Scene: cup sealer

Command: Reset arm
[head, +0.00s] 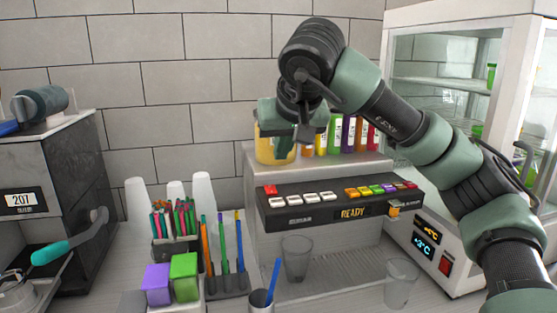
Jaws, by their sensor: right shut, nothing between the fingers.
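My right arm comes in from the right and arches over the machine. Its gripper (304,136) hangs pointing down, shut and empty, above the back of the machine's dark button panel and in front of a yellow container. The machine (318,171) has a panel (290,222) with red, white and coloured buttons and a display reading READY (352,212). My left gripper is not in view.
A clear cup (296,258) stands below the panel, another (398,283) farther right. Coloured bottles (348,134) stand on the machine. Straw holders, purple (157,284) and green (184,277) boxes and white cups (203,192) crowd the left. A glass cabinet (465,50) stands right.

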